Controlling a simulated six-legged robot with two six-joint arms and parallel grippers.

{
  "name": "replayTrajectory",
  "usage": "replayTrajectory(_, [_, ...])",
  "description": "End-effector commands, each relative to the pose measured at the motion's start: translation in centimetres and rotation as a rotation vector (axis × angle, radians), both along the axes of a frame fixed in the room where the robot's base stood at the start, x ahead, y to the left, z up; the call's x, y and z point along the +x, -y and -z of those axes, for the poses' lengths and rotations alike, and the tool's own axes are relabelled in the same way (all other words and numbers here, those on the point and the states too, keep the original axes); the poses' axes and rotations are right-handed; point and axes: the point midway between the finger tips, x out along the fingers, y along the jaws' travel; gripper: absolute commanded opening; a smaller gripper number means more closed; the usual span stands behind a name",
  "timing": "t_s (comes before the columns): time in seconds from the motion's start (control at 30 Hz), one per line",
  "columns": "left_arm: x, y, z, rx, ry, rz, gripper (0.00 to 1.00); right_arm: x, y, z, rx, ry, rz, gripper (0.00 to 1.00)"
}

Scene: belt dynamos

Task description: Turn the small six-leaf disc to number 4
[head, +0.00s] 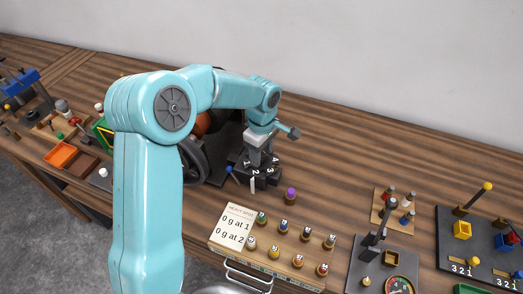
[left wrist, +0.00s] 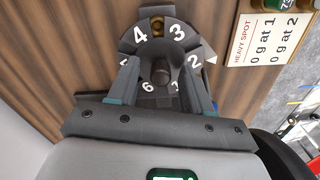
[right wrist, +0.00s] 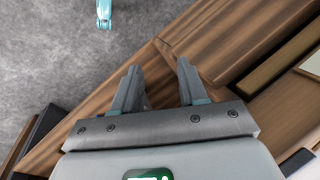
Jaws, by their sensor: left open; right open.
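The small dark six-leaf disc (left wrist: 158,40) fills the middle of the left wrist view, with white numbers around a central hub (left wrist: 161,73). Number 4 is at its top left, 3 at its top right, 2 at its right. A white pointer (left wrist: 210,59) sits beside the 2. My left gripper (left wrist: 161,64) is open, its fingers on either side of the hub; I cannot tell whether they touch it. In the head view the disc (head: 262,171) is below my left gripper (head: 257,155). My right gripper (right wrist: 157,68) is open and empty in the right wrist view.
A card reading "HEAVY SPOT" (head: 234,226) and several small numbered weights stand in front of the disc. A purple-topped peg (head: 290,196) is right of it. A dark wheel (head: 193,160) stands left of it. The bench behind is clear.

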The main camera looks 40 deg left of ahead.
Motion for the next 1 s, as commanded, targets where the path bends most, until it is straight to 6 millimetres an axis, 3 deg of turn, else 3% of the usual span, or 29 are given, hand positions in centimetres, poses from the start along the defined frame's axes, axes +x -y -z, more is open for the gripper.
replayTrajectory(0.13, [0.0, 0.0, 0.0, 0.000, 0.001, 0.000, 0.46, 0.0, 0.0, 0.0, 0.000, 0.000, 0.000, 0.43])
replayTrajectory(0.27, [0.0, 0.0, -0.1, 0.000, 0.000, 0.000, 0.04, 0.0, 0.0, 0.0, 0.000, 0.000, 0.000, 0.43])
replayTrajectory(0.3, [0.0, 0.0, -0.1, 0.000, 0.000, 0.000, 0.00, 0.0, 0.0, 0.0, 0.000, 0.000, 0.000, 0.43])
replayTrajectory(0.67, [0.0, 0.0, 0.0, 0.000, 0.000, 0.041, 0.00, 0.0, 0.0, 0.3, 0.000, 0.000, 0.000, 0.43])
replayTrajectory(1.0, [0.0, 0.0, 0.1, 0.000, 0.000, 0.274, 0.00, 0.0, 0.0, 1.3, 0.000, 0.000, 0.000, 0.43])
